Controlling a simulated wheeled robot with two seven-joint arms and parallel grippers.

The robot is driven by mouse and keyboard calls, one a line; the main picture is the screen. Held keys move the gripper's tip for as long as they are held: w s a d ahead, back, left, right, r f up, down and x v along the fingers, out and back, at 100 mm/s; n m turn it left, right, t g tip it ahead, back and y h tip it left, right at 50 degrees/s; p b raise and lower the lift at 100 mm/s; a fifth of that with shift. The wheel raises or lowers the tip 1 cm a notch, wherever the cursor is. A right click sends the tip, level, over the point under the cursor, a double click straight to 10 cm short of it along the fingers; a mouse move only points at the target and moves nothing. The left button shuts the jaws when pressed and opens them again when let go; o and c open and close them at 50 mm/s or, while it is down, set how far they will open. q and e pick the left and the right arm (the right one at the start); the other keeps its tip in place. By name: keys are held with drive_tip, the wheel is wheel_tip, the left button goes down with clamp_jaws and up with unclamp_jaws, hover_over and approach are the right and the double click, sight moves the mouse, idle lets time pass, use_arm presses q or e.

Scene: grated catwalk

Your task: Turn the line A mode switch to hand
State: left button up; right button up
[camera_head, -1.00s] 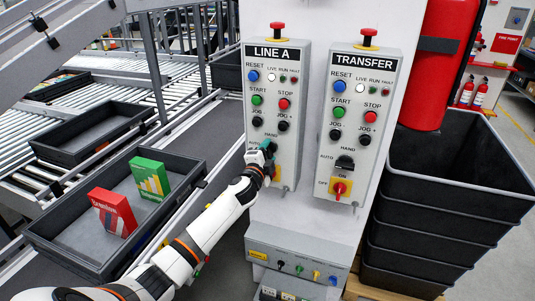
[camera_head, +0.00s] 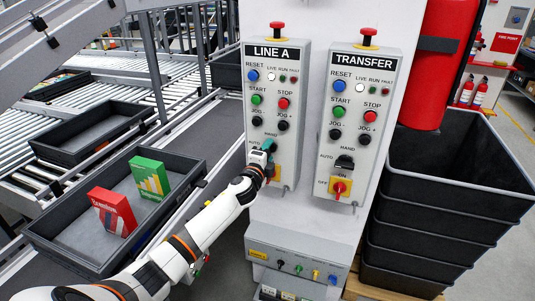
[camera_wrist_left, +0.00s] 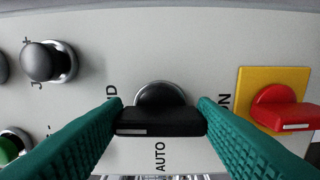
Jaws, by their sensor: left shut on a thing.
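The line A panel (camera_head: 288,160) is a pale box with a LINE A label at its top. Its black mode switch (camera_wrist_left: 162,122) shows in the left wrist view, with a white line at the left end of its handle, on the side of the partly hidden HAND lettering. AUTO is below it there. My left gripper (camera_head: 267,149) is shut on this handle, with one teal finger at each end. In the head view the gripper mostly hides the switch. My right gripper is in neither view.
The red switch (camera_wrist_left: 282,105) on its yellow plate sits close beside the right finger. A black jog button (camera_wrist_left: 42,61) is at the left. The TRANSFER panel (camera_head: 391,150) stands right of line A. Stacked black crates (camera_head: 440,190) stand farther right, and a tray (camera_head: 60,246) holds two boxes.

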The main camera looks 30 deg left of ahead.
use_arm(q)
drive_tip(key=o, duration=1)
drive_tip(key=b+v, duration=0.1)
drive_tip(key=v, duration=1.1)
drive_tip(key=shift+f, duration=0.1)
